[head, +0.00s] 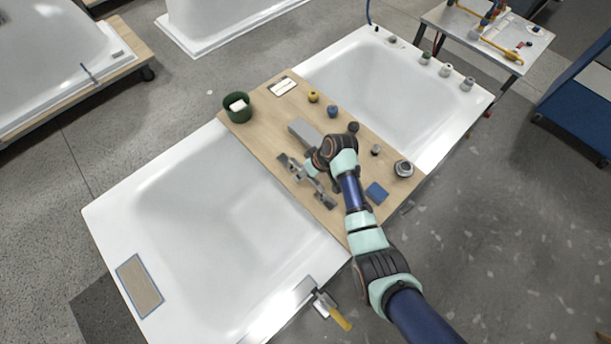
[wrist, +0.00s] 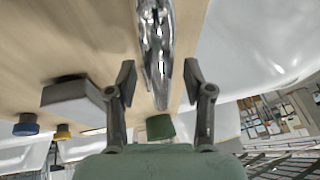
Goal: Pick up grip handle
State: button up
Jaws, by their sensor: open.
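The grip handle is a shiny chrome bar (wrist: 157,45). In the wrist view it runs lengthwise from the top edge down between my two fingers. In the head view the handle (head: 325,198) lies on the wooden board, partly hidden by my gripper (head: 308,172). In the wrist view my gripper (wrist: 160,85) is open, with one dark finger on each side of the handle. Gaps show between the fingers and the bar, and I see no grip on it.
The wooden board (head: 262,124) spans the white bathtub (head: 205,215). Close by are a grey block (head: 304,131), a dark green cup (head: 237,105), a blue pad (head: 376,193), a metal ring (head: 403,168) and several small knobs. A yellow-handled tool (head: 338,317) sits at the tub's front edge.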

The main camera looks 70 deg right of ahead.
jog(key=shift+f, duration=0.15)
grip_shut()
dwell(0.4)
